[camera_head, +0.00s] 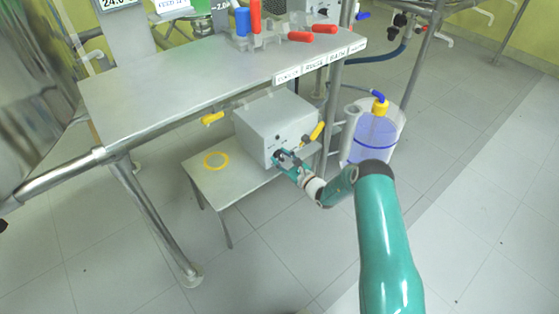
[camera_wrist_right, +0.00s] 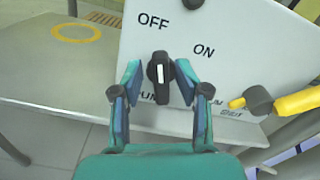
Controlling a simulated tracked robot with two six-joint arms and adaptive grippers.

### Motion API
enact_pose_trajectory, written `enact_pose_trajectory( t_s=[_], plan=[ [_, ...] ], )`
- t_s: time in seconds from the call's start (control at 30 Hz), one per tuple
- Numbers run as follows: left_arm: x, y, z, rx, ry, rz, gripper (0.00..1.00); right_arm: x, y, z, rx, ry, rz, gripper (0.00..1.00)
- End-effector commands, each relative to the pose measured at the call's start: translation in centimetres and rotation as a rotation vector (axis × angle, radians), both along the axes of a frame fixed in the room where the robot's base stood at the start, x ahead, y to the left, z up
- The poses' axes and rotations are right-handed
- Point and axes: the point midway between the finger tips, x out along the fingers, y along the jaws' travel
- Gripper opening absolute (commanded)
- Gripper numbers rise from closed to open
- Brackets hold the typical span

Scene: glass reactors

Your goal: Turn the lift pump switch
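The lift pump switch is a black knob (camera_wrist_right: 159,72) with a white upright mark, on the front face of a grey box (camera_head: 268,125). In the right wrist view, OFF is printed above the knob and ON to its upper right. The mark stands roughly upright, in line with OFF. My right gripper (camera_head: 284,158) is at the front face of the box. Its blue-padded fingers (camera_wrist_right: 158,80) stand open on either side of the knob, with a gap visible on each side. Lettering below the knob is partly hidden by the fingers. My left gripper is not in view.
The box stands on a low table (camera_head: 214,188) with a yellow ring, under a steel table (camera_head: 190,80). A yellow-handled valve (camera_wrist_right: 296,102) sticks out right of the knob. A blue-filled bottle (camera_head: 373,138) stands to the right. Floor in front is clear.

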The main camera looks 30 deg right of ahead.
Motion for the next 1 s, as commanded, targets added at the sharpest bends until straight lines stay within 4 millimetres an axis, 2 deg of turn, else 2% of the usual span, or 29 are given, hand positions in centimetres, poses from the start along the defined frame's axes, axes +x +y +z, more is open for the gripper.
enact_pose_trajectory(
  t_s=[0.23, 0.37, 0.47, 0.8, 1.0],
  plan=[
    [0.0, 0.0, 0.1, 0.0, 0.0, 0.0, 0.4, -0.3, -0.2, -0.1, 0.001, 0.002, -0.003, 0.42],
    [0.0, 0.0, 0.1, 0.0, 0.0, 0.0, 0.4, -1.3, -0.3, -0.2, 0.003, 0.005, -0.004, 0.42],
    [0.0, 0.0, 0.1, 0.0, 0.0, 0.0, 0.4, -2.8, -0.5, -0.2, 0.003, 0.006, -0.004, 0.42],
    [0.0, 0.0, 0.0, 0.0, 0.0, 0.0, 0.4, -9.5, -1.0, -0.2, 0.003, 0.004, -0.004, 0.42],
    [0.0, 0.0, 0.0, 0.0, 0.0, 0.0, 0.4, -11.7, -1.1, -0.2, 0.0, 0.001, -0.003, 0.42]
  ],
)
